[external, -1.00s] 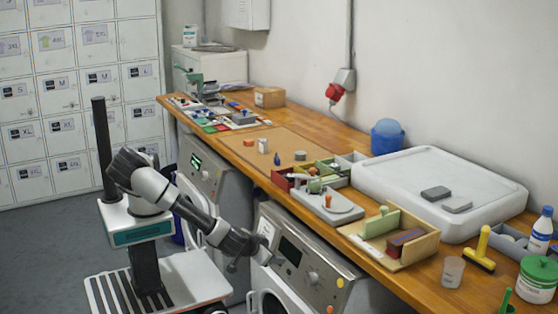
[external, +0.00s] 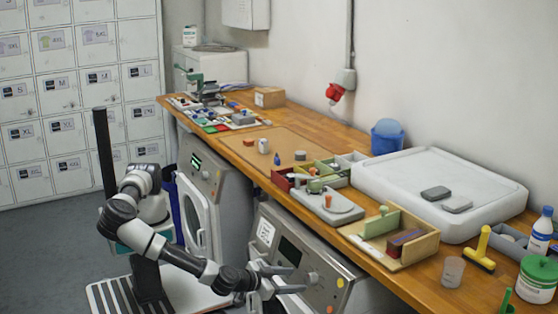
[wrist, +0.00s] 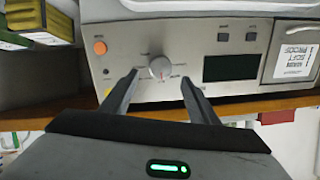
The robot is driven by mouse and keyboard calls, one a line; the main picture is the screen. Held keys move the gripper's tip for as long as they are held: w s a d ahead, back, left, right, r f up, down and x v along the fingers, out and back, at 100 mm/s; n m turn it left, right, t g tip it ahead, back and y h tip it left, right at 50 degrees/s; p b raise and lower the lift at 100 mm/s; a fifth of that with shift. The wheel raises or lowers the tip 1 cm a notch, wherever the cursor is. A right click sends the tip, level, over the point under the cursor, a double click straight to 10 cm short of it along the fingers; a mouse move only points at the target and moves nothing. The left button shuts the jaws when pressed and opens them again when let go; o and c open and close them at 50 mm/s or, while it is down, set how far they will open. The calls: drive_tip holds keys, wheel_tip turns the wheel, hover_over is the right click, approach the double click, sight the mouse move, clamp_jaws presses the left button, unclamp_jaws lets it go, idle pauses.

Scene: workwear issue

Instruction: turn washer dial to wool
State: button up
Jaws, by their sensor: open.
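The washer dial (wrist: 160,68) is a round light knob on the grey control panel (wrist: 203,42), with small marks around it. In the wrist view it shows just ahead of and between my fingertips. I cannot read the marks or tell which setting it points to. My gripper (wrist: 159,76) is open, with one finger to each side of the dial's line and nothing held. In the external view my gripper (external: 287,278) is in front of the nearer washer's panel (external: 288,236), which it partly covers. Whether the fingers touch the dial cannot be told.
The panel has an orange button (wrist: 100,47), a dark display (wrist: 230,67) and a labelled drawer front (wrist: 291,50). The wooden worktop (external: 330,226) runs above the washers, with trays and small items on it. A second washer (external: 205,185) stands farther back.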

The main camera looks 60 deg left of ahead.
sight(308, 279)
drive_tip(key=x, duration=0.6)
drive_tip(key=shift+b, duration=0.3)
drive_tip(key=shift+c, duration=0.3)
drive_tip(key=c, duration=1)
